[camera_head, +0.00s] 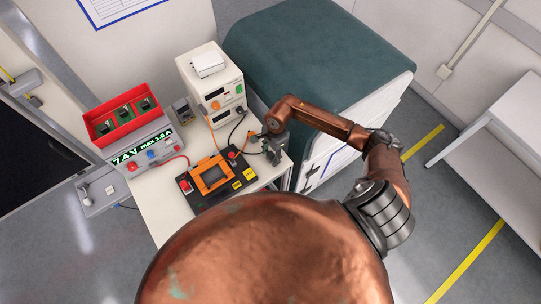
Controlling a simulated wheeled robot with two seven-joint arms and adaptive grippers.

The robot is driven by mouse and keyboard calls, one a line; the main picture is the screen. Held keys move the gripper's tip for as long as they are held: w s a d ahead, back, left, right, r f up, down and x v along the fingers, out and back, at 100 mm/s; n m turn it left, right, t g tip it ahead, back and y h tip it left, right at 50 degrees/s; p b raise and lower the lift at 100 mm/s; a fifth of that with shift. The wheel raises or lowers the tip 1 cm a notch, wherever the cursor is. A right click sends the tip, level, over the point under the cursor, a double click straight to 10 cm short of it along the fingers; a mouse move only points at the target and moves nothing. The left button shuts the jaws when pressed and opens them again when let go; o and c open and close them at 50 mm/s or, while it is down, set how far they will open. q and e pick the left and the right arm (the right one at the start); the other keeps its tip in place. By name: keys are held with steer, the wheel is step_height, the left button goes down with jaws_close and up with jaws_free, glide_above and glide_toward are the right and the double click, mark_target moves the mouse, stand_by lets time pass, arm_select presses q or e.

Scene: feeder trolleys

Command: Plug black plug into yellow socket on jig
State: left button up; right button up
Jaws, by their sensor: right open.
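The jig (208,202) is a black board with an orange frame (224,184) on the white table. My left gripper is not in view.
The white power supply (224,98) stands behind the jig. A grey voltage display (151,149) and a red bin (111,102) with boards stand at left. A red button (186,186) sits on the jig's left. A green-topped cabinet (300,50) stands close behind my right arm.

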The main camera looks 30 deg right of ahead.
steer(key=shift+c, duration=0.5)
steer(key=c, duration=1.1)
steer(key=shift+o, duration=0.2)
steer(key=shift+r+b, duration=0.35)
steer(key=shift+r, duration=0.2)
steer(key=s+a+r+b, duration=0.4)
steer(key=s+a+r, duration=0.3)
steer(key=s+r, duration=0.4)
steer(key=shift+s+a+r, duration=0.35)
steer(key=shift+s+r, duration=0.05)
steer(key=shift+r, duration=0.1)
